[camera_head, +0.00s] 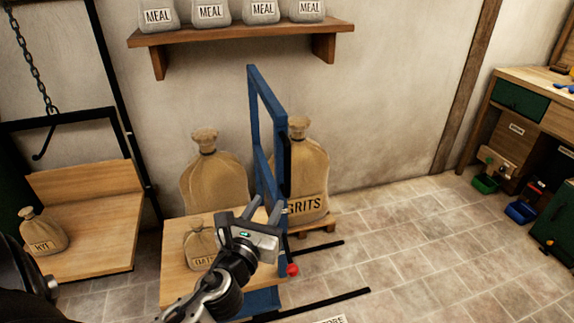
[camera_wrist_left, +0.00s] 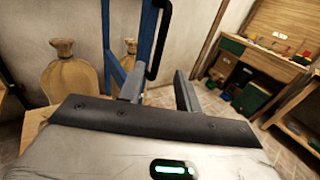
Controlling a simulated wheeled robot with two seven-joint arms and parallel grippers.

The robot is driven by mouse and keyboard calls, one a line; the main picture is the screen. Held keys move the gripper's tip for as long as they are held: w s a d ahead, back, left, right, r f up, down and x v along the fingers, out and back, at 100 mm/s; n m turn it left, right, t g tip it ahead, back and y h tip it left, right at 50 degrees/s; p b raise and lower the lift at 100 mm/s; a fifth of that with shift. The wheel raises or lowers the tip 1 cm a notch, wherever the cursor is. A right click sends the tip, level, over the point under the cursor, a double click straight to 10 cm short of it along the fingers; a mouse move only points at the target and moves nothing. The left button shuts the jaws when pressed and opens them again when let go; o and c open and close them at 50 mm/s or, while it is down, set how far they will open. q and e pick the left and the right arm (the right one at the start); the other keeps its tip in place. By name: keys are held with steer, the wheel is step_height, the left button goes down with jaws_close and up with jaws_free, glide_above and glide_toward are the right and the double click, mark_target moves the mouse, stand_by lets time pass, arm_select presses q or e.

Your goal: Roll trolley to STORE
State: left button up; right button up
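The trolley has a wooden deck (camera_head: 185,262) and an upright blue frame (camera_head: 254,110) with a black grip bar (camera_head: 287,165) on its side. A small sack with a partly hidden label (camera_head: 198,240) stands on the deck. My left gripper (camera_head: 264,209) is in front of the blue frame, below the grip bar. In the left wrist view its fingers (camera_wrist_left: 160,92) are apart with nothing between their tips, and the grip bar (camera_wrist_left: 153,55) is beyond them. A floor sign (camera_head: 331,320), cut off at the bottom edge, seems to end in "ORE". My right gripper is not seen.
Black floor strips (camera_head: 325,303) lie right of the trolley. A GRITS sack (camera_head: 308,180) on a low pallet (camera_head: 318,224) and another large sack (camera_head: 212,175) stand behind it. A wooden platform (camera_head: 85,250) with a small sack is left. Floor (camera_head: 410,240) at right is clear.

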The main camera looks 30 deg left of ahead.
mark_target(286, 170)
arm_select(q)
steer(key=p+x, duration=0.1)
steer(key=x, duration=1.3)
steer(key=shift+w+f, duration=0.1)
steer(key=shift+w, duration=0.1)
jaws_close()
